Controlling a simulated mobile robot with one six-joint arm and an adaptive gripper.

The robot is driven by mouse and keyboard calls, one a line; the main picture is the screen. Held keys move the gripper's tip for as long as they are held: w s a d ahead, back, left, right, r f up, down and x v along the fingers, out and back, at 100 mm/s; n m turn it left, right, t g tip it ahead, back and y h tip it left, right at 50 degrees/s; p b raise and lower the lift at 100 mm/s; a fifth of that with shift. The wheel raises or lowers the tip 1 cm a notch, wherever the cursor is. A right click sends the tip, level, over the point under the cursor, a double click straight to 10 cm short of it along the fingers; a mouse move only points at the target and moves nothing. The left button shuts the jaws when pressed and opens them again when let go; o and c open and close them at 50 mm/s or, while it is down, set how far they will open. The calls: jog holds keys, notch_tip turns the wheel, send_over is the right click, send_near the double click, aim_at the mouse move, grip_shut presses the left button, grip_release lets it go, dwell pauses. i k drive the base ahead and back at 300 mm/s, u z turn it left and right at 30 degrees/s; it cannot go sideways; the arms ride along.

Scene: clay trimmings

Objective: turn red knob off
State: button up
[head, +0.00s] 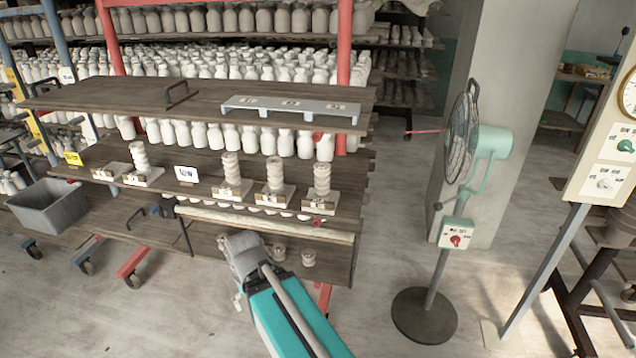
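The red knob (455,241) is on a small pale control box (456,234) on the stand of a pedestal fan (463,135), right of centre. The knob is small in this view, and I cannot read which mark it points to. The fan has a dark wire cage, a mint-green motor housing and a round dark base. Nothing is seen touching the knob.
A teal and grey body (290,310) rises from the bottom edge, before the wooden rack (100,92) of pale pottery. A panel (605,160) with green and white knobs stands at right. A grey bin (48,204) is at left. Floor left of the fan is clear.

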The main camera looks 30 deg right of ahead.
aim_at(454, 240)
jog(key=z, duration=1.9)
